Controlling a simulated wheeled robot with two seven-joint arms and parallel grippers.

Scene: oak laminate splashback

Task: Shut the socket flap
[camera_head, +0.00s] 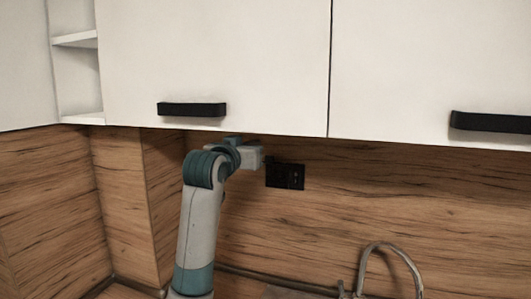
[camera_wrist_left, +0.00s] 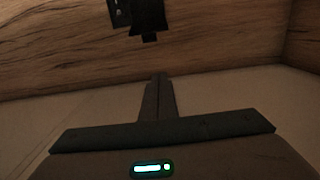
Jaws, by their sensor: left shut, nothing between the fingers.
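The black socket (camera_head: 285,176) is on the oak splashback, just right of my left gripper (camera_head: 264,159) in the head view. In the left wrist view the socket plate (camera_wrist_left: 119,13) is at the top edge, partly cut off. A darker flap (camera_wrist_left: 149,17) with a small tab covers part of it and seems to stand out from the plate; its exact angle is hard to tell. My left gripper's fingers (camera_wrist_left: 158,80) are together and empty, pointing at the wall below the flap in that picture, with a visible gap. My right gripper is not in view.
White wall cabinets with black handles (camera_head: 192,109) hang close above my left arm. A curved tap (camera_head: 390,248) stands at the lower right. A wood-clad corner column (camera_head: 125,205) is on the left. The splashback right of the socket is clear.

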